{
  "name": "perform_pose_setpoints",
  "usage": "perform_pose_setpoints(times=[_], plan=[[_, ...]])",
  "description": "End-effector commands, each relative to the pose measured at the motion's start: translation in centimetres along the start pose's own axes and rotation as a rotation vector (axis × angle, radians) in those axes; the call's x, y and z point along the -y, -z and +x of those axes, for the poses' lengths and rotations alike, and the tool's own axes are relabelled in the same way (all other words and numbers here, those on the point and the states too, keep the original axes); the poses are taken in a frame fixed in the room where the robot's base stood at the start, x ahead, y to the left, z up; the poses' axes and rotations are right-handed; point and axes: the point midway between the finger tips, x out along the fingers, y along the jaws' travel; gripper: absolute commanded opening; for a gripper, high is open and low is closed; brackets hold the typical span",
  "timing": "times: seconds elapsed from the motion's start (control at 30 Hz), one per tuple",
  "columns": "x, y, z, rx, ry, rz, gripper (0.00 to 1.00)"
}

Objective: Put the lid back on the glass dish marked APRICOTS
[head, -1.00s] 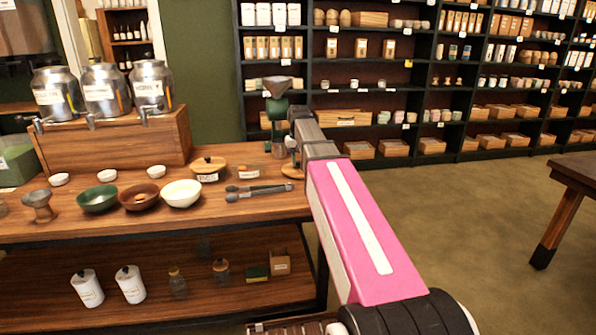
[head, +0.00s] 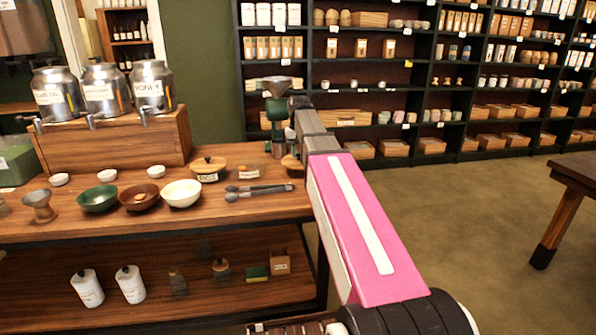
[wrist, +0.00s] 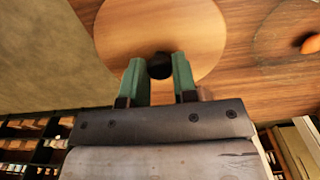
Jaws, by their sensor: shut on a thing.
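My gripper (wrist: 159,72) has its green fingers shut on the black knob of a round wooden lid (wrist: 190,30). In the head view the lid (head: 290,163) shows partly, behind my arm at the right end of the counter. It appears a little above the wood. An open glass dish (head: 249,173) with a white label stands left of it; the label is too small to read. In the wrist view a clear round dish (wrist: 282,45) with an orange piece in it lies to the right of the lid, apart from it.
Another dish with a wooden lid (head: 208,165) stands further left. Tongs (head: 258,192) lie in front of the open dish. Bowls (head: 181,193) stand at the left, and a green grinder (head: 277,108) stands behind the lid.

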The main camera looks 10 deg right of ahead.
Motion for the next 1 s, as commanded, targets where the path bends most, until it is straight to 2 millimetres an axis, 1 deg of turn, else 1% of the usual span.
perform_pose_setpoints(times=[0.1,0.43,0.57,0.67,0.87,0.9,1.0], plan=[[0.0,0.0,-0.3,0.000,0.000,0.000,0.17],[0.1,0.0,-0.4,0.000,0.000,0.000,0.17],[1.5,0.5,-0.9,0.000,0.000,-0.003,0.17],[3.8,1.3,-1.7,-0.001,0.000,-0.004,0.17],[10.4,2.6,-4.1,-0.001,0.000,-0.006,0.17],[11.7,2.7,-4.5,-0.001,0.000,-0.005,0.17],[14.6,3.0,-5.5,-0.001,0.000,-0.005,0.17]])
